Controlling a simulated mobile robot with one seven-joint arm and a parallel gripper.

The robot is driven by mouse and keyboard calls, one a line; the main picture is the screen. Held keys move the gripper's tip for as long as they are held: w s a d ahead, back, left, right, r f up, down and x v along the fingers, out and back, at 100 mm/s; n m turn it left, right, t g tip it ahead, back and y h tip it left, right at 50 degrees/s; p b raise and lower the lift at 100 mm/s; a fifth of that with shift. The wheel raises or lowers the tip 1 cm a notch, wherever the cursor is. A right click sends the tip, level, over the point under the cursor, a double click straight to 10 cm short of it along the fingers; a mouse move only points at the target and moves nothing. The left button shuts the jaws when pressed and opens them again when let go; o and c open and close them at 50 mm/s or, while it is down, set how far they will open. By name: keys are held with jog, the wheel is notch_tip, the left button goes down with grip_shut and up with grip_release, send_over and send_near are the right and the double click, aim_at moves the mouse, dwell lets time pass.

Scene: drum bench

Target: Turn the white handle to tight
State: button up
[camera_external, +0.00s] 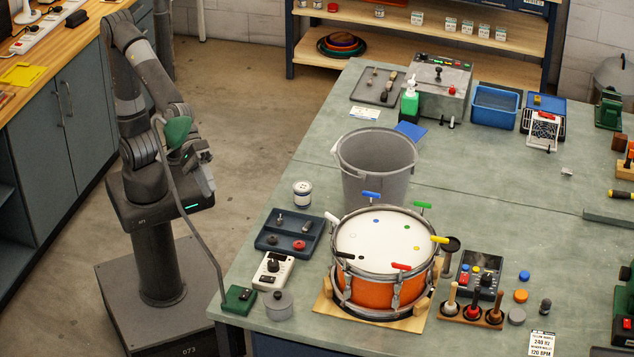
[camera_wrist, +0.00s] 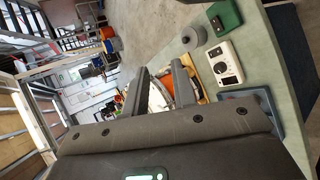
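The orange drum (camera_external: 366,291) stands on a wooden base on the bench, with coloured T-handles around its rim. The white handle (camera_external: 331,218) sticks out at the rim's left side, near the bucket. The black handle (camera_external: 345,255), red handle (camera_external: 401,267), yellow handle (camera_external: 439,239), green handle (camera_external: 423,206) and blue handle (camera_external: 370,195) are the others. My gripper (camera_external: 207,182) is left of the bench, well apart from the drum. In the wrist view, my gripper (camera_wrist: 160,70) has its fingers apart and empty. The drum (camera_wrist: 160,97) shows partly between them; the white handle cannot be made out there.
A grey bucket (camera_external: 376,170) stands close behind the drum. Left of the drum are a blue-grey tray (camera_external: 272,241), a white control box (camera_external: 285,274), a grey pot (camera_external: 278,305) and a white tin (camera_external: 302,195). A mallet rack (camera_external: 470,317) stands to the right.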

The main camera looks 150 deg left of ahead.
jog(key=w+m, duration=0.1)
jog(key=m, duration=0.1)
jog(key=w+a+m+g, duration=0.1)
jog(key=w, duration=0.1)
jog(key=w+a+m+g, duration=0.1)
jog(key=w+m, duration=0.1)
jog(key=shift+f+m, duration=0.3)
jog(key=shift+f, duration=0.05)
jog(key=c, duration=0.5)
jog(key=w+a+m, duration=0.1)
jog(key=w+a+m+g, duration=0.1)
jog(key=m, duration=0.1)
jog(key=w+a+f+m+g+y, duration=0.1)
jog(key=a, duration=0.1)
jog(key=shift+w+m, duration=0.2)
jog(key=shift+m, duration=0.1)
jog(key=m+g+y, duration=0.4)
jog(key=m+y, duration=0.1)
jog(key=m, duration=0.2)
send_near(332, 222)
jog(key=f, duration=0.1)
jog(key=a+f, duration=0.1)
jog(key=f, duration=0.1)
jog(key=a+f, duration=0.1)
jog(key=f, duration=0.1)
jog(key=shift+w+a, duration=0.1)
jog(key=shift+w, duration=0.05)
